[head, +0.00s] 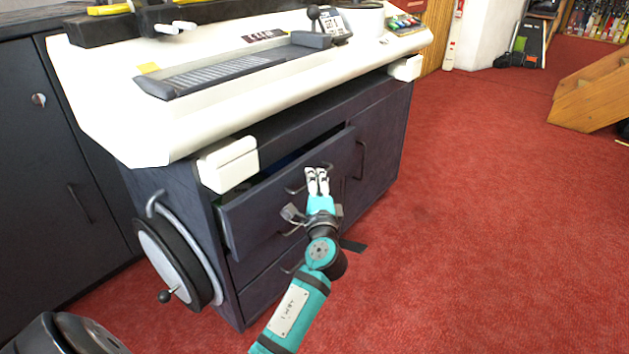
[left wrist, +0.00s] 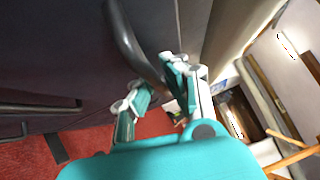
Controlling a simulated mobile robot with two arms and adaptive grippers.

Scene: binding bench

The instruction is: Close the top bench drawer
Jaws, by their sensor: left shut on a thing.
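The top bench drawer (head: 257,210) is dark blue-grey and stands partly pulled out under the white bench top. A dark gap shows above its front, and its left side shows. My left gripper (head: 317,174) is at the drawer front, by its curved dark handle (head: 293,190). In the left wrist view the handle (left wrist: 128,42) runs down between the fingers of the left gripper (left wrist: 156,88), which is shut on it. The fingers hide part of the handle. My right gripper is in neither view.
A lower drawer (head: 270,290) and a cupboard door (head: 378,150) look closed. A wheel with a knob (head: 165,262) sticks out at the bench's left side. A dark cabinet (head: 70,160) stands at left. Red carpet (head: 480,230) is clear to the right.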

